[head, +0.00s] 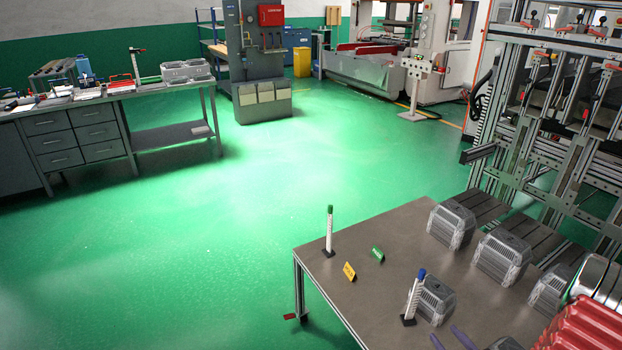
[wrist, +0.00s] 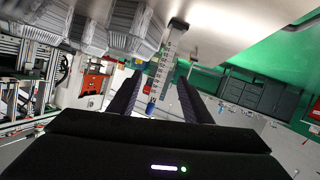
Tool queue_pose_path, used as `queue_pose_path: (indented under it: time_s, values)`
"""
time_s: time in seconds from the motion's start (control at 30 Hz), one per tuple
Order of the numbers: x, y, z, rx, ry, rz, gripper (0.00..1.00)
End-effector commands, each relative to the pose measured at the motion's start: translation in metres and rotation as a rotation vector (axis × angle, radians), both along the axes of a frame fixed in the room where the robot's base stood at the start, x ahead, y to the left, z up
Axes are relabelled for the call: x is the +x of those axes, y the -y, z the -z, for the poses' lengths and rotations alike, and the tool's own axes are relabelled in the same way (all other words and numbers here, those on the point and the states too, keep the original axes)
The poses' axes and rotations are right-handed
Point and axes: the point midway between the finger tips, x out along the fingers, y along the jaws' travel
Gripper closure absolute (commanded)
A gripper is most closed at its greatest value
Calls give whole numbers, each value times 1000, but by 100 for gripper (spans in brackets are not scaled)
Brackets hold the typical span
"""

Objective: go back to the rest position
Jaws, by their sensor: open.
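My gripper (wrist: 158,82) shows as two dark fingers in the wrist view, spread apart with nothing held between them. The wrist view is roughly upside down. Its purple-dark fingertips (head: 450,339) also show at the bottom edge of the head view, over the grey table (head: 345,225). A white marked post with a blue cap (head: 414,297) stands on the table just beyond the fingertips. In the wrist view this post (wrist: 160,75) appears in line with the gap between the fingers. The rest of my arm is out of the head view.
On the table are a green-capped post (head: 329,232), a yellow sign (head: 349,271), a green sign (head: 377,254) and several grey ribbed containers (head: 452,226). A red ribbed object (head: 585,325) sits lower right. A metal frame (head: 560,110) rises behind. Green floor (head: 200,250) is open at left.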

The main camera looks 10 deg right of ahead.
Motion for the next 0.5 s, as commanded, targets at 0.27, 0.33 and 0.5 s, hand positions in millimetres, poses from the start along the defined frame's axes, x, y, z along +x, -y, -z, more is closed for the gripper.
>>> queue_pose_path:
  time_s: [0.27, 0.33, 0.5]
  values:
    - [36, 8, -40, -96, -136, 4, 55]
    - [44, 9, -51, -118, -167, 11, 55]
    - [60, 7, -79, -161, -237, 33, 55]
